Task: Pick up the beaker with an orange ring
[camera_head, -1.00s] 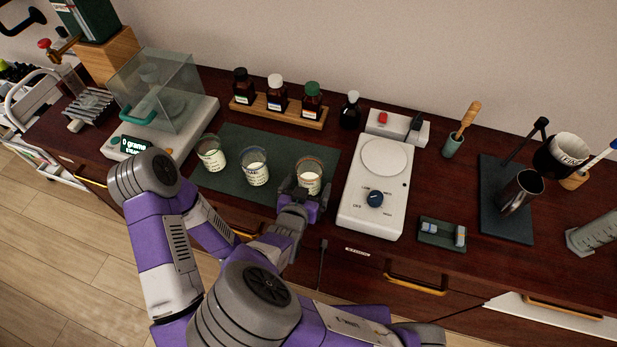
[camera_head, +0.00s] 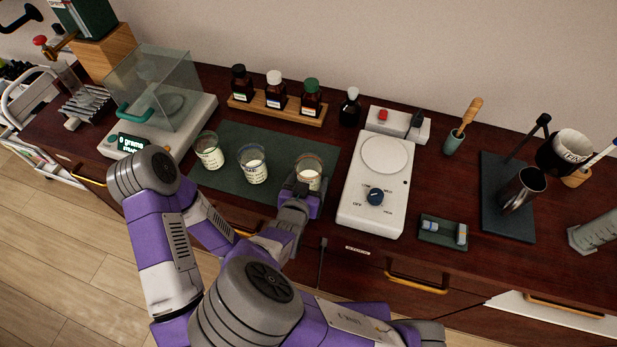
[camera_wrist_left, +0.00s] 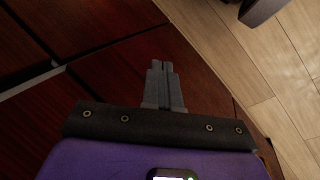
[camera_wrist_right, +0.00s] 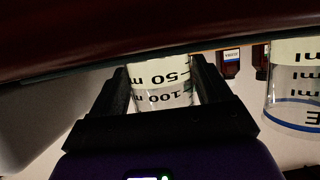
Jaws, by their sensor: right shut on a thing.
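The beaker with an orange ring (camera_head: 311,172) stands upright at the right end of the green mat, with pale contents. My right gripper (camera_head: 306,184) is shut on it from the front, one finger on each side. In the right wrist view this beaker's marked glass (camera_wrist_right: 162,80) shows upside down between the fingers. I cannot tell whether its base touches the mat. My left gripper (camera_wrist_left: 161,66) is shut and empty in the left wrist view, above the dark wooden drawer fronts; it is hidden in the head view.
A blue-ringed beaker (camera_head: 253,166) and another beaker (camera_head: 208,152) stand to the left on the green mat (camera_head: 230,187). A white hotplate stirrer (camera_head: 372,205) is close on the right. A bottle rack (camera_head: 277,110) is behind; a balance (camera_head: 165,135) is at left.

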